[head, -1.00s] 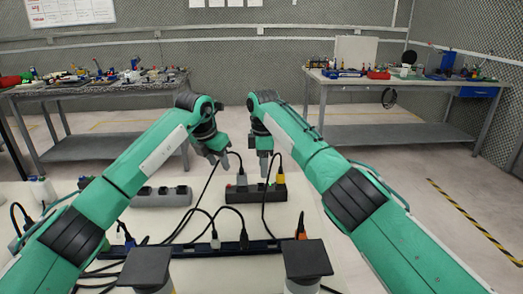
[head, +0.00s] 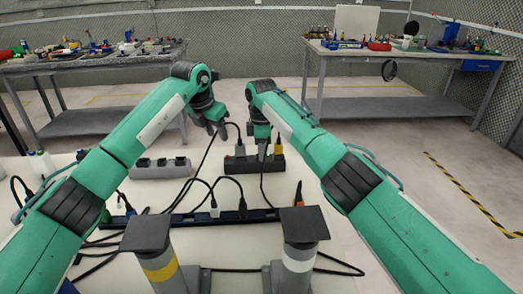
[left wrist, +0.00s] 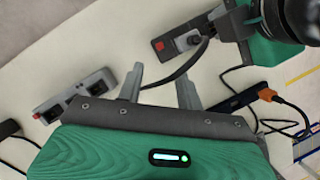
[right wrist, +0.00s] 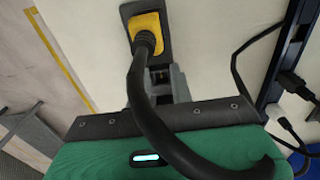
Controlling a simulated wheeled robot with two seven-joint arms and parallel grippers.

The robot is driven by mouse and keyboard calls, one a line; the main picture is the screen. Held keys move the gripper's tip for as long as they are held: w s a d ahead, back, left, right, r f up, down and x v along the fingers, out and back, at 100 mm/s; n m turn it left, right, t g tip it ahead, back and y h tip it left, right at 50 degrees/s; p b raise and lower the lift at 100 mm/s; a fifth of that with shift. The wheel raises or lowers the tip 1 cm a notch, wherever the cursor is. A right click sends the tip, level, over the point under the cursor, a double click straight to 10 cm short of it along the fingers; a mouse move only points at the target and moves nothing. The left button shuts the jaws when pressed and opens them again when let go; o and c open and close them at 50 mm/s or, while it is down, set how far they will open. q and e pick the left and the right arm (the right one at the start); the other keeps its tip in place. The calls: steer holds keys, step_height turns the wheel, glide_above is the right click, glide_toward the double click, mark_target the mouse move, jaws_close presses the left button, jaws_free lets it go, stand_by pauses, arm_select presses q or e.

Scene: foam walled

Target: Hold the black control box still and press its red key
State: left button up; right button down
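The black control box (head: 236,165) lies on the white table, with a grey plug and a yellow plug on top. In the left wrist view its red key (left wrist: 160,46) is at one end. My left gripper (head: 217,131) is open and empty, above and left of the box; its fingers (left wrist: 160,88) stand apart in the left wrist view. My right gripper (head: 263,152) is at the box's right part, by the yellow plug (right wrist: 147,26). A thick black cable hides part of its fingers, so their grip on the box cannot be told.
A grey box (head: 160,170) with dark sockets and a red end (left wrist: 38,115) lies left of the black one. A long dark power strip (head: 190,219) with cables runs in front. Two black-topped posts (head: 148,232) (head: 303,226) stand nearest. Workbenches stand behind.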

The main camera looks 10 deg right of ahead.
arm_select(q)
jaws_close()
stand_by(1.6)
